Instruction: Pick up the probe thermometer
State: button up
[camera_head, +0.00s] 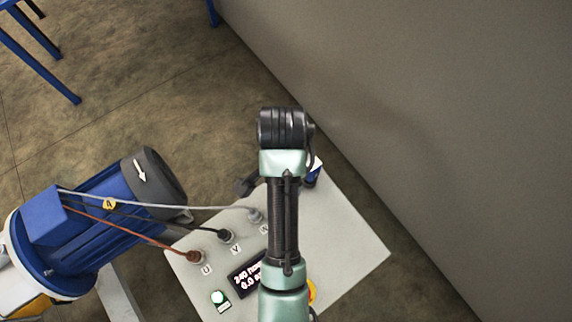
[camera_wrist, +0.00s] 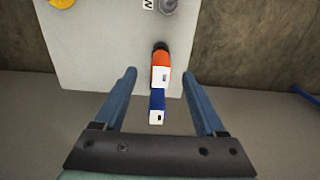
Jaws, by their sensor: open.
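My gripper (camera_wrist: 159,75) is open, with one blue finger on each side of the device and gaps on both sides. In the head view, a blue and white bit (camera_head: 313,173) shows beside my arm, and the rest is hidden.
The light control panel (camera_head: 352,250) has sockets, a display (camera_head: 247,279), a green button (camera_head: 218,297) and a yellow-based knob (camera_head: 312,290). Cables run from it to a blue motor (camera_head: 85,230) at left. A grey wall (camera_head: 420,110) rises close on the right.

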jog(key=shift+f+p, duration=0.55)
jog(key=shift+f, duration=0.2)
jog(key=shift+w+d+f+p, duration=0.15)
jog(key=shift+f+p, duration=0.3)
jog(key=shift+f, duration=1.15)
jog(key=shift+w+d+f+p, duration=0.1)
jog(key=shift+f+p, duration=0.3)
jog(key=shift+f, duration=1.2)
grip_shut()
